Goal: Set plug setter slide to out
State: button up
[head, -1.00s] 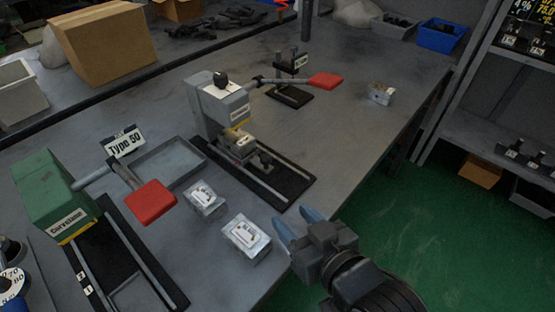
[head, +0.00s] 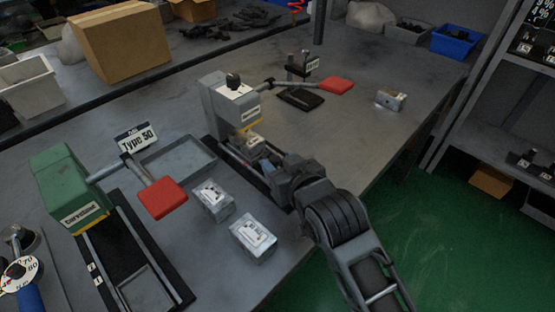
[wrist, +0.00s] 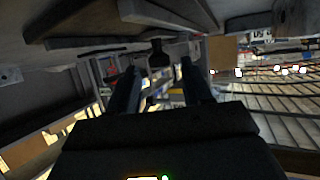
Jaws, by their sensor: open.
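A grey press (head: 228,108) with a black knob on top and a red-paddled lever stands on the bench; its label is too small to read. A black rail base (head: 225,152) runs from under it towards the front right, and a small block (head: 250,143) sits on it under the press head. My gripper (head: 268,158) is open at the rail, just in front of that block, and my wrist hides the rail's front part. In the wrist view the two fingers (wrist: 160,80) are apart, with a dark knob-like part (wrist: 158,55) showing between and beyond them. Contact cannot be told.
A green press (head: 68,188) with its own rail and red paddle (head: 162,197) stands at left. Two valve blocks (head: 213,200) (head: 254,238) lie left of my arm, near a shallow tray (head: 180,162). Another block (head: 391,98) lies at the right, where the bench is clear.

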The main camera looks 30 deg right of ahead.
jog(key=shift+x, duration=1.05)
grip_shut()
